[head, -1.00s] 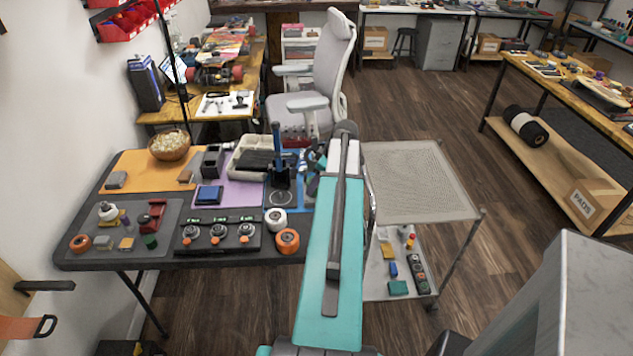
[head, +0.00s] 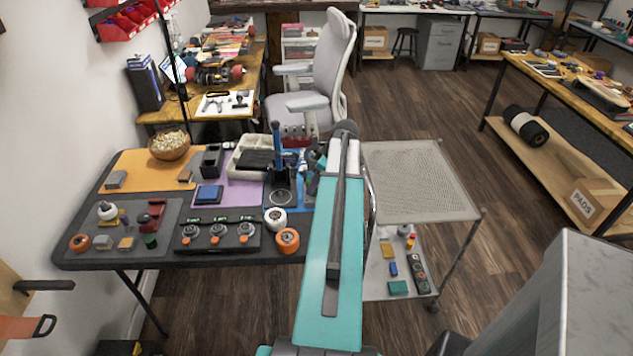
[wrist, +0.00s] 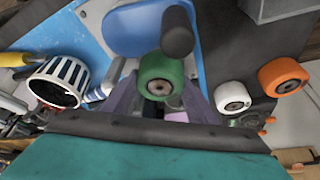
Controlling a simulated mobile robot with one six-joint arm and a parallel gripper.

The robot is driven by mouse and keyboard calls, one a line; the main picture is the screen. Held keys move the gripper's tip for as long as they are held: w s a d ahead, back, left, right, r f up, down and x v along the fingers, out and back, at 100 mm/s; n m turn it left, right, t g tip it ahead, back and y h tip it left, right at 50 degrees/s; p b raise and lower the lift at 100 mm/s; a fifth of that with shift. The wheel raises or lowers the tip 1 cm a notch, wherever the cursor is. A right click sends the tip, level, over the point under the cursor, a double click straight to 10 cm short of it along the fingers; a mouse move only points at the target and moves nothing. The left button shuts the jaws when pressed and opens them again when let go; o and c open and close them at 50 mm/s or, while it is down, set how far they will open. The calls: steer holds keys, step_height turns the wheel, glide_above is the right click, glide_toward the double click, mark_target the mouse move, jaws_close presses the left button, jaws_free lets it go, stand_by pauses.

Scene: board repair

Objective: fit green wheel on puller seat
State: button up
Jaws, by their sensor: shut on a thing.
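The green wheel (wrist: 160,75) is between the two fingers of my gripper (wrist: 160,100) in the wrist view, its hub facing the camera. My gripper is shut on it. The blue puller (head: 279,160) stands upright on a blue mat (head: 298,203) at the right end of the table in the head view. In the wrist view its dark rounded end (wrist: 177,35) and blue body (wrist: 138,30) show just beyond the wheel. The puller's seat is not clearly visible, and I cannot tell whether the wheel touches it. In the head view my arm partly hides the gripper.
A white wheel (head: 275,218) and an orange wheel (head: 287,240) stand near the table's front right. A striped cup (wrist: 58,82) is at left in the wrist view. A mesh-topped cart (head: 420,180) stands right of my arm.

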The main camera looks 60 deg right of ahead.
steer(key=shift+f, duration=0.1)
stand_by(0.3)
steer(key=o, duration=1.2)
steer(key=shift+o, duration=0.2)
steer(key=shift+d, duration=0.1)
steer(key=shift+r, duration=0.2)
steer(key=shift+o, duration=0.7)
steer(key=shift+w+d+r+p, duration=0.1)
steer(key=shift+r+p, duration=0.3)
steer(key=shift+r, duration=0.45)
steer(key=shift+r+p, duration=0.45)
steer(key=shift+r, duration=0.7)
steer(key=shift+c, duration=0.6)
steer(key=shift+o, duration=0.9)
steer(key=shift+r+p, duration=0.7)
steer(key=shift+r, duration=0.8)
